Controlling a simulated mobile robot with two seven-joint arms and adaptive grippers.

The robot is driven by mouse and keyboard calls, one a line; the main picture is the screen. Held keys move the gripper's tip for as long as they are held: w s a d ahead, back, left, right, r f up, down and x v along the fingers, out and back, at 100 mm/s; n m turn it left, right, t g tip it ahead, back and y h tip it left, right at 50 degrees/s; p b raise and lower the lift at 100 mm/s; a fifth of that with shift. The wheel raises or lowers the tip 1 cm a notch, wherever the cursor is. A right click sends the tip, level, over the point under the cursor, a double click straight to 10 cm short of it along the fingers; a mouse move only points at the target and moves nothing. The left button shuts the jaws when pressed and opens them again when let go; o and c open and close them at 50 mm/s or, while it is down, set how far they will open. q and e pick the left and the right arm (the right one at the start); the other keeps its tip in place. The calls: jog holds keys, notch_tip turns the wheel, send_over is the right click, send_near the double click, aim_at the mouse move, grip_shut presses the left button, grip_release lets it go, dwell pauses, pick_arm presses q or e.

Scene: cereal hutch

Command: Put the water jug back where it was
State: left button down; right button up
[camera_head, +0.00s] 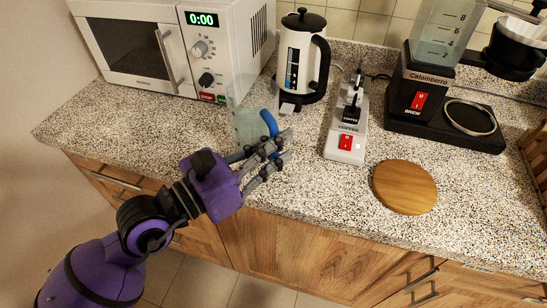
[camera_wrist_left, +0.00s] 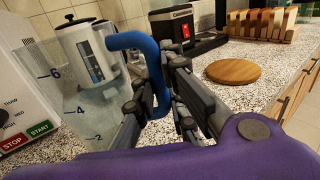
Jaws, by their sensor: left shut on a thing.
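The water jug is clear with a blue handle (camera_head: 268,122) and shows in front of the kettle in the head view. Its see-through body (camera_head: 246,128) is faint against the counter. My left gripper (camera_head: 272,152) is shut on the handle. In the left wrist view the jug body (camera_wrist_left: 75,115) has blue level numbers and appears upright, and the blue handle (camera_wrist_left: 135,42) passes between the fingers (camera_wrist_left: 158,92). I cannot tell whether the jug's base touches the counter. My right gripper is not in view.
A microwave (camera_head: 130,45) stands at the back left and a white kettle (camera_head: 301,60) behind the jug. The speckled counter (camera_head: 130,125) is clear before the microwave.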

pick_arm(q)
jog(key=shift+w+f+b, duration=0.15)
jog(key=shift+f+b, duration=0.2)
jog(key=shift+f, duration=1.25)
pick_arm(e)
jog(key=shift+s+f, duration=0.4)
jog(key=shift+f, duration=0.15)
pick_arm(q)
jog(key=shift+f, duration=0.1)
jog(key=shift+f, duration=0.15)
jog(key=c, duration=1.8)
grip_release()
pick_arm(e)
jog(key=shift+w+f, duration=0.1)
